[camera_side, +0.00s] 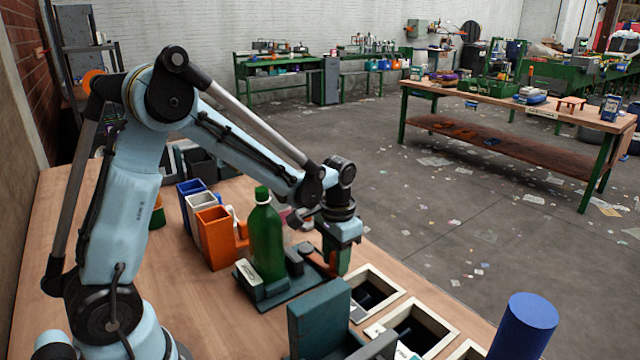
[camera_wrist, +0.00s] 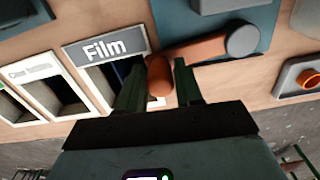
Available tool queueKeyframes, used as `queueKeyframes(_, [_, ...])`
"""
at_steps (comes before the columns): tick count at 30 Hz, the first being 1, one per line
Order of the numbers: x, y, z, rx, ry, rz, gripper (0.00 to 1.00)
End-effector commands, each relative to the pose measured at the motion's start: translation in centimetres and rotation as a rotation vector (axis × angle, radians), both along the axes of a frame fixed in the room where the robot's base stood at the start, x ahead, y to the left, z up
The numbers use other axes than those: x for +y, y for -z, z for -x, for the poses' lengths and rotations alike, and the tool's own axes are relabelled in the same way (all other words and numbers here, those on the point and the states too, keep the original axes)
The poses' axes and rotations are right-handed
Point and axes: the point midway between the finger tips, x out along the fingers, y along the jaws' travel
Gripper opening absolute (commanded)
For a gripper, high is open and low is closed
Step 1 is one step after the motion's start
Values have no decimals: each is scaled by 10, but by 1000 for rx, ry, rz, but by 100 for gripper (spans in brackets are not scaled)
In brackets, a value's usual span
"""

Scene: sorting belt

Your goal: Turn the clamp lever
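The clamp lever (camera_side: 318,262) is an orange bar on a dark teal clamp base (camera_side: 290,293). In the wrist view the lever (camera_wrist: 205,47) runs left from a round grey pivot (camera_wrist: 243,41) to a rounded orange end. My gripper (camera_side: 336,262) points down at the lever's end. In the wrist view its two dark green fingers (camera_wrist: 158,85) stand apart, one on each side of that end. Whether they press on it is not clear. A green bottle (camera_side: 266,240) stands upright on the clamp base beside the lever.
White-framed bins (camera_side: 377,281) lie right of the clamp; one shows a "Film" label (camera_wrist: 104,47) in the wrist view. Orange (camera_side: 214,238) and blue (camera_side: 188,200) containers stand behind the bottle. A blue cylinder (camera_side: 526,325) is at the front right. The wooden table front left is clear.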

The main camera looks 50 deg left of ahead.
Motion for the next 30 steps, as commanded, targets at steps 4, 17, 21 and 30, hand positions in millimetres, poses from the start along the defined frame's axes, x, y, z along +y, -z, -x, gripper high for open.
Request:
queueKeyframes(4, [0,0,0,0,0,0,12])
queueKeyframes(17, [0,0,6,0,59,0,0])
queueKeyframes(21, [-1,-1,12,0,125,0,0])
queueKeyframes(30, [-1,-1,14,3,137,0,0])
